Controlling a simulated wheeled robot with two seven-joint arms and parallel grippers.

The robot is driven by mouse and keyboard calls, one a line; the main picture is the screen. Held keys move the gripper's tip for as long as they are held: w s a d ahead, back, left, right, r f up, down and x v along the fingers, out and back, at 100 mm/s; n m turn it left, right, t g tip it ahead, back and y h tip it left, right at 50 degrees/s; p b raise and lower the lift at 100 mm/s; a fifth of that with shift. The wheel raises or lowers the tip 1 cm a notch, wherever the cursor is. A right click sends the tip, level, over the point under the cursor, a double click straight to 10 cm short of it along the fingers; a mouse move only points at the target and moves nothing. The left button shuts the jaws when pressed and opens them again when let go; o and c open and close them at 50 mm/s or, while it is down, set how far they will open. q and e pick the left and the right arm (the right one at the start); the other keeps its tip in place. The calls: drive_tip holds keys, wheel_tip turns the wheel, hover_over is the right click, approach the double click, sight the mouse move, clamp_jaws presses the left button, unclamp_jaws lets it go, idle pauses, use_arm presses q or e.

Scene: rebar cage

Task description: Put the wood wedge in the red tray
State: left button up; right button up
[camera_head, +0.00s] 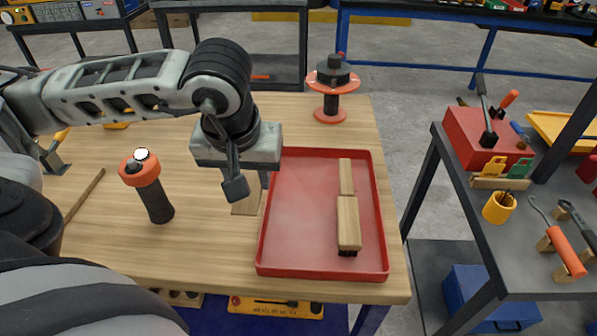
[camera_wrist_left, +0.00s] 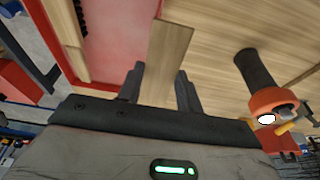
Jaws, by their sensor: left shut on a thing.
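The wood wedge (camera_head: 246,205) is a pale wooden piece just outside the left wall of the red tray, partly hidden by my left gripper (camera_head: 237,188). In the left wrist view the wedge (camera_wrist_left: 170,58) lies between the two dark fingers of my left gripper (camera_wrist_left: 160,80), which is shut on it. I cannot tell whether the wedge touches the table. The red tray (camera_head: 298,220) lies flat on the table to the right of the gripper; it also shows in the left wrist view (camera_wrist_left: 108,35). My right gripper is not in view.
A wooden-handled brush (camera_head: 347,215) lies in the tray's right half; its left half is clear. An orange-and-black cylinder (camera_head: 150,190) stands left of the gripper. A red-and-black spool (camera_head: 332,90) stands behind the tray. A tool cart (camera_head: 540,215) is at right.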

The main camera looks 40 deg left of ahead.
use_arm(q)
drive_tip(key=w+d+f, duration=0.2)
drive_tip(key=w, duration=0.3)
drive_tip(key=p, duration=0.1)
hover_over(298, 205)
drive_tip(key=s, duration=0.1)
wheel_tip(298, 205, down, 6)
drive_tip(key=shift+s+d+r, duration=0.1)
drive_tip(key=shift+d+r, duration=0.05)
drive_tip(key=shift+r, duration=0.1)
wheel_tip(298, 205, down, 3)
drive_tip(key=shift+p, duration=0.7)
drive_tip(key=shift+f, duration=0.2)
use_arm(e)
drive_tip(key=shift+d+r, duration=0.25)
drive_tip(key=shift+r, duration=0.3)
use_arm(q)
drive_tip(key=shift+f, duration=0.1)
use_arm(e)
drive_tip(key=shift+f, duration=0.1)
use_arm(q)
drive_tip(key=shift+f+b, duration=0.15)
drive_tip(key=shift+b, duration=0.25)
drive_tip(key=o, duration=1)
drive_tip(key=shift+o, duration=0.2)
